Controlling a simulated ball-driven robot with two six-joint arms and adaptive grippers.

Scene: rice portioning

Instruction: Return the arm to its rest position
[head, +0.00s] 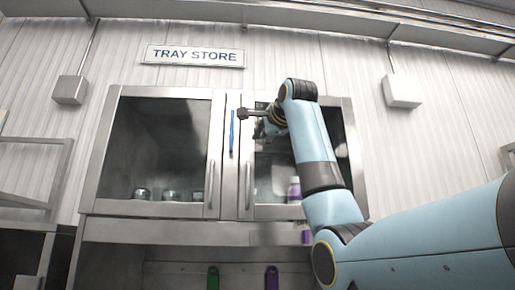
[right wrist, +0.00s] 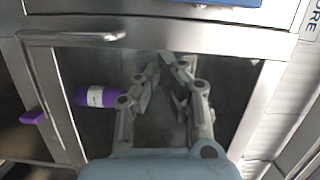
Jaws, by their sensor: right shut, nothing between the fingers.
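My right arm (head: 316,150) comes in from the right and rises in front of the cabinet. My right gripper (head: 246,114) is at its far end, pointing left near the upper middle of the cabinet doors. In the right wrist view its two jointed fingers (right wrist: 168,75) show against the dark glass. The gripper is shut and holds nothing. It appears apart from the door handle (right wrist: 75,37). My left arm and gripper are not in view.
The steel cabinet (head: 97,150) has shut glass doors with vertical handles. Small bowls stand behind the left glass. A purple-and-white bottle (right wrist: 97,96) is behind the right one. A thin blue strip (head: 232,132) is near the middle frame. A TRAY STORE sign (head: 194,56) hangs above.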

